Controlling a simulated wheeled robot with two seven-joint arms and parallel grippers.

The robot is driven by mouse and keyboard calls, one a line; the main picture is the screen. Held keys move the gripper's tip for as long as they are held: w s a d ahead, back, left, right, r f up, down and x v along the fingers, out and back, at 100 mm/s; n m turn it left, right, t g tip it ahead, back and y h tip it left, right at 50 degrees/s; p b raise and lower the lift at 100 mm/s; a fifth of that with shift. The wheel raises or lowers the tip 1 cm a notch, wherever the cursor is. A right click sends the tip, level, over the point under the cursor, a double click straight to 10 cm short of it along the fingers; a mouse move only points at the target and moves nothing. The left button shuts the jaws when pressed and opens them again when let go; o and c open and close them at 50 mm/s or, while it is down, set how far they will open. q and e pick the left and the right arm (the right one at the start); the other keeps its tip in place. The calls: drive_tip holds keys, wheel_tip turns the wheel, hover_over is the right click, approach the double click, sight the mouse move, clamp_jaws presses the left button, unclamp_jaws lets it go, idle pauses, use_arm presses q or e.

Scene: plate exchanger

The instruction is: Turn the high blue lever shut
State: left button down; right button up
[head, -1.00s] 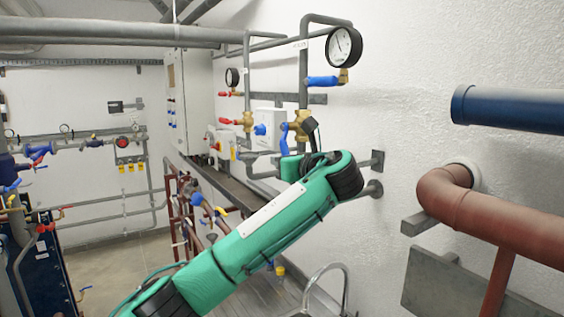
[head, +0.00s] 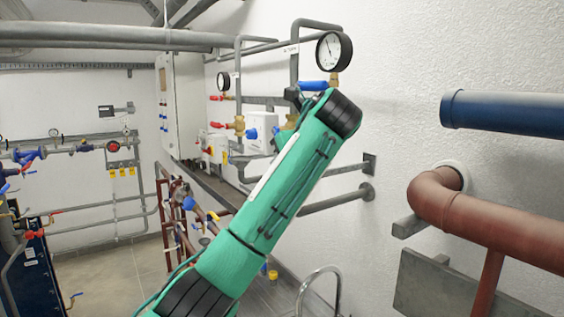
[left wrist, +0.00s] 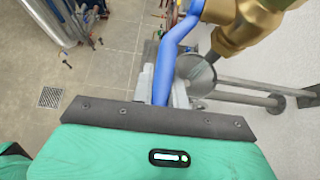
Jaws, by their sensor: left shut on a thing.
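In the left wrist view a bent blue lever (left wrist: 170,62) runs down from a brass valve body (left wrist: 240,25) at the top right. The light grey fingers of my left gripper (left wrist: 163,92) are shut on its lower part. Another blue lever (head: 313,85) lies level under the round gauge (head: 333,50), just above my wrist. My right gripper is not in view.
A smaller gauge (head: 223,80) and red-handled valves (head: 228,125) are to the left on the wall pipes. A dark blue pipe (head: 505,112) and a red-brown pipe (head: 490,225) stick out at right. A curved tap (head: 320,285) stands below.

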use_arm(q)
drive_tip(key=shift+r, duration=0.15)
drive_tip(key=c, duration=1.4)
unclamp_jaws()
